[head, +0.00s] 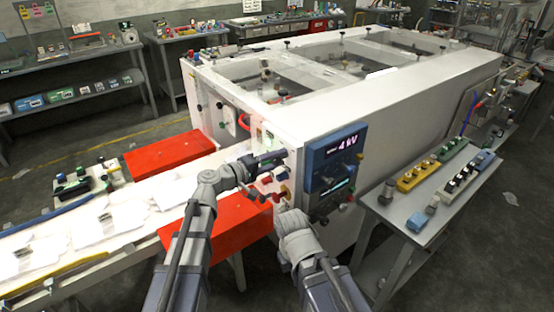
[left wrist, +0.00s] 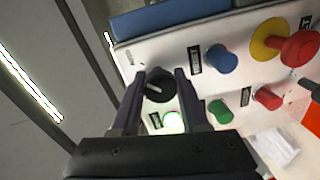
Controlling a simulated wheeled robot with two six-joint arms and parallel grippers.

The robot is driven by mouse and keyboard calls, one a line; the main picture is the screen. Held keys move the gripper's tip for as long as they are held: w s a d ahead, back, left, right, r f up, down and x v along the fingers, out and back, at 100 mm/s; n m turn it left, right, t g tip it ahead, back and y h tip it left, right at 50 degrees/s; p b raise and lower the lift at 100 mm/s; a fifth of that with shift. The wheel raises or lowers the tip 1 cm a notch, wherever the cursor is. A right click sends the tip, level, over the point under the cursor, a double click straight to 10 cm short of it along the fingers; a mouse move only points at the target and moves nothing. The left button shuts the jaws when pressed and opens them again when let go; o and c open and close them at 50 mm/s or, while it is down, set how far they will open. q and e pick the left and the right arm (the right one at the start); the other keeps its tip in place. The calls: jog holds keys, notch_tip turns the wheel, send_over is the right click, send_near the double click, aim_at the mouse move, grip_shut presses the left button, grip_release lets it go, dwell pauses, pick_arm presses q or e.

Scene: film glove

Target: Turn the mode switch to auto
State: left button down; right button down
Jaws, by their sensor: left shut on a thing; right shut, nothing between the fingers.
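The mode switch (left wrist: 158,86) is a black rotary knob with a white pointer line on the light control panel in the left wrist view. My left gripper (left wrist: 160,78) has one finger on each side of the knob and is shut on it. The labels are too small and tilted to tell which position the pointer marks. In the head view my left gripper (head: 276,157) is at the end face of the white machine (head: 400,110), and the knob cannot be made out there. My right gripper (head: 290,214) is shut and empty, lower, in front of the same end face.
Near the knob are a lit green lamp (left wrist: 172,122), a blue button (left wrist: 221,60), a green button (left wrist: 220,111), a red button (left wrist: 267,97) and a red mushroom button (left wrist: 300,47). A blue display box (head: 335,158) is right of my grippers. A side table (head: 400,205) stands at right.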

pick_arm(q)
jog(key=shift+s, duration=0.1)
jog(key=shift+c, duration=2.1)
grip_release()
jog(key=v, duration=0.7)
jog(key=shift+s+a+p, duration=0.2)
jog(key=shift+a+p, duration=0.15)
jog(key=shift+a, duration=0.05)
jog(key=shift+d, duration=0.1)
